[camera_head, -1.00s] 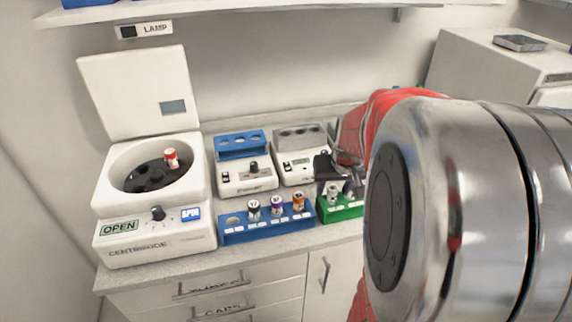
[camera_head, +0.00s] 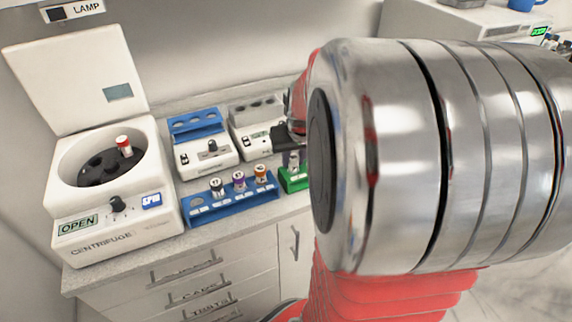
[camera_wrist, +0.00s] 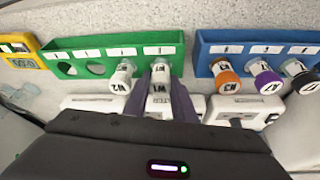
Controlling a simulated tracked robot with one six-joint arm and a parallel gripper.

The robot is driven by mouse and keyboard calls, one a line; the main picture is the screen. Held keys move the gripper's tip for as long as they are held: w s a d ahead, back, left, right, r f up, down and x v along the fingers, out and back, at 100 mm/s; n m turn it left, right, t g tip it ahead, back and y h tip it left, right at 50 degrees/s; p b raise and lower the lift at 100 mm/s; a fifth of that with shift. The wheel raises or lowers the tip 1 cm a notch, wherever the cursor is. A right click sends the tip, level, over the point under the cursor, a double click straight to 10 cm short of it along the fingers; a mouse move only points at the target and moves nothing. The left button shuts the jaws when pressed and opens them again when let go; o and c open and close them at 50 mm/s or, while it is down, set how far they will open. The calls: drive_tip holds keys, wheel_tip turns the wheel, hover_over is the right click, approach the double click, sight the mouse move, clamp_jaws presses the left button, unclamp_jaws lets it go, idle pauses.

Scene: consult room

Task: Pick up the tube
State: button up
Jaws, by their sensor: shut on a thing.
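A white-capped tube marked W1 (camera_wrist: 159,85) is between the two fingers of my gripper (camera_wrist: 160,98) in the wrist view, and they are shut on it. Its lower end is at the green rack (camera_wrist: 112,50); I cannot tell whether it has lifted. A second white-capped tube, W2 (camera_wrist: 122,78), stands beside it in that rack, with empty holes further left. In the head view my gripper (camera_head: 290,138) is over the green rack (camera_head: 292,181), with a tube (camera_head: 293,161) below it; my arm hides the rack's right part.
A blue rack (camera_head: 203,210) holds black-, purple- and orange-capped tubes close beside the green rack. An open centrifuge (camera_head: 92,228) with a red-capped tube (camera_head: 124,145) stands left. Two white devices (camera_head: 206,155) are behind the racks. A yellow item (camera_wrist: 20,45) shows in the wrist view.

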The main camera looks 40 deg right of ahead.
clamp_jaws()
drive_tip(key=shift+r, duration=0.1)
wheel_tip(320, 180, up, 10)
drive_tip(key=shift+f, duration=0.1)
idle(0.6)
drive_tip(key=shift+s, duration=0.1)
idle(0.4)
